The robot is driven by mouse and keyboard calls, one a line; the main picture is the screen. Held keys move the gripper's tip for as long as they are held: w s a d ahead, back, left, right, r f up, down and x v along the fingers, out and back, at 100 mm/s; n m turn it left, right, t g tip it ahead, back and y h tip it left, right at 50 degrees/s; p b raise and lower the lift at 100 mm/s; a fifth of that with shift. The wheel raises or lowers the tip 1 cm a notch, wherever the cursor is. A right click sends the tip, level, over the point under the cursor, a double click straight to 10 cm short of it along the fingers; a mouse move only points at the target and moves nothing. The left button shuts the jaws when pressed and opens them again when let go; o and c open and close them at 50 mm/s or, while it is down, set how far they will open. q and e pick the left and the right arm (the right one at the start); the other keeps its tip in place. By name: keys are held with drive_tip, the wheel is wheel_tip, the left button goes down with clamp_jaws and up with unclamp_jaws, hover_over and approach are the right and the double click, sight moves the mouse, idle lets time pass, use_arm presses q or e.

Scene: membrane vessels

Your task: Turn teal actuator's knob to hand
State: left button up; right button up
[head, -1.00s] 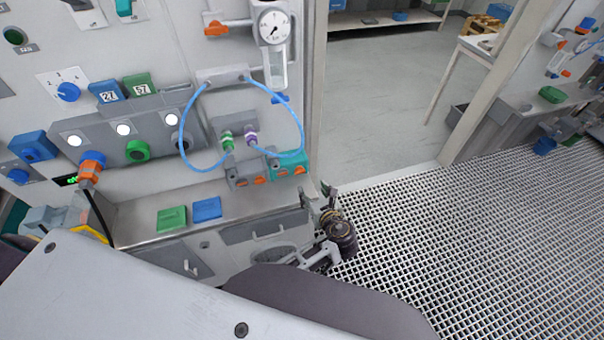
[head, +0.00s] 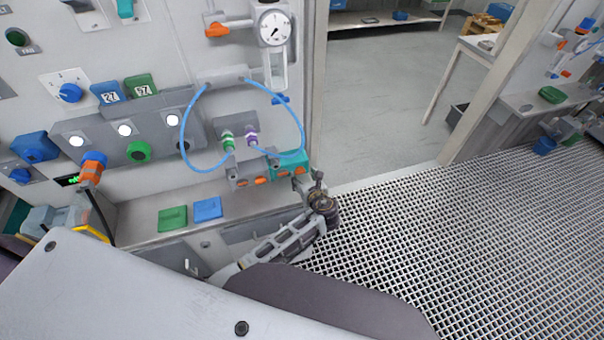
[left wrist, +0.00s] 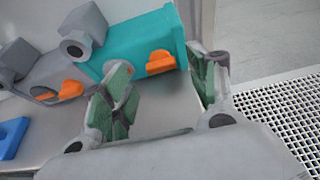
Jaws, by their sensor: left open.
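The teal actuator (head: 291,160) is at the right end of the low row on the panel, near the bench's right end. In the left wrist view it is a teal block (left wrist: 140,42) with an orange knob (left wrist: 160,62) on its front. My left gripper (head: 317,187) is just below and right of the actuator in the head view. In the left wrist view the gripper (left wrist: 162,92) is open, its green-padded fingers apart with nothing between them. The knob shows beyond the gap, and I see no contact. My right gripper is not in view.
A grey unit with orange knobs (head: 250,175) stands left of the teal one. Blue tubing (head: 301,118) loops above. A green block (head: 172,218) and a blue block (head: 207,208) lie on the bench ledge. Open grating floor (head: 450,240) is to the right.

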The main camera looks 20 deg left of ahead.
sight(300, 171)
use_arm(q)
drive_tip(key=shift+x, duration=1.55)
drive_tip(key=shift+c, duration=0.4)
drive_tip(key=c, duration=0.9)
